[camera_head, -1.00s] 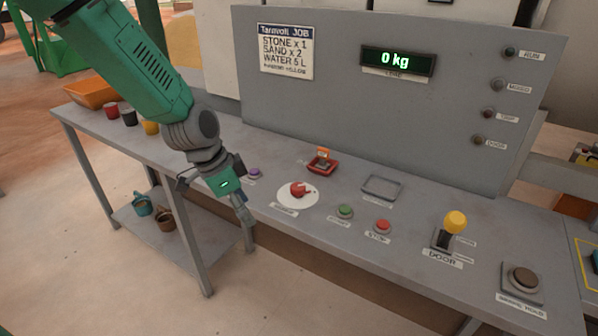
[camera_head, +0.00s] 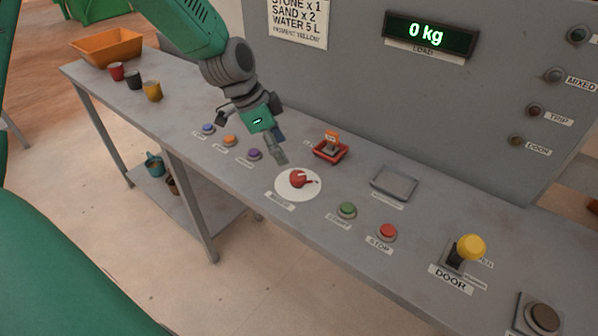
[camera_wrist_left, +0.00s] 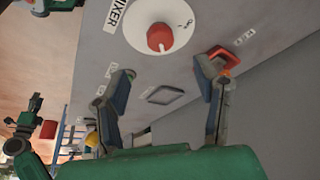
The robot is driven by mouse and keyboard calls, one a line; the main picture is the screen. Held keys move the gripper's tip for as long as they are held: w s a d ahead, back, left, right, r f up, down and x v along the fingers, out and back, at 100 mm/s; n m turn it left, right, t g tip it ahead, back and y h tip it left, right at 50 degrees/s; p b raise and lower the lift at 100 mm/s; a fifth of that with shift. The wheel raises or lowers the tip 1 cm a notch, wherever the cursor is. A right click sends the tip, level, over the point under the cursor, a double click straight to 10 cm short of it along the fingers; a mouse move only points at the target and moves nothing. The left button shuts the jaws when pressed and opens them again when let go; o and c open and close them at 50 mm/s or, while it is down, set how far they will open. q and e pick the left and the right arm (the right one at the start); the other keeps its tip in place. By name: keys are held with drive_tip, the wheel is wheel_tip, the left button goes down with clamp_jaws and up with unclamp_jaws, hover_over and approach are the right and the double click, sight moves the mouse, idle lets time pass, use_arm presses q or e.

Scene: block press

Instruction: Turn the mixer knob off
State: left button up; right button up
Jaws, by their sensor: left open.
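The mixer knob (camera_head: 298,180) is red and sits on a round white dial plate (camera_head: 287,191) on the grey table, with a label at its front edge. In the left wrist view the red knob (camera_wrist_left: 160,37) is near the top, beyond the fingers, on its white dial (camera_wrist_left: 146,14). My left gripper (camera_head: 251,138) is above the table, up and left of the knob and apart from it. In the left wrist view my left gripper (camera_wrist_left: 167,100) has its two fingers spread wide with nothing between them.
A red tray with an orange-tagged item (camera_head: 331,148) lies behind the knob. The green start button (camera_head: 347,210), red stop button (camera_head: 387,232) and yellow-topped door lever (camera_head: 470,247) are to its right. Several small buttons (camera_head: 229,140) lie left. The grey panel (camera_head: 340,80) rises behind.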

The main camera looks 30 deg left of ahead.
sight(297, 175)
use_arm(q)
drive_tip(key=x, duration=1)
drive_tip(key=c, duration=1.1)
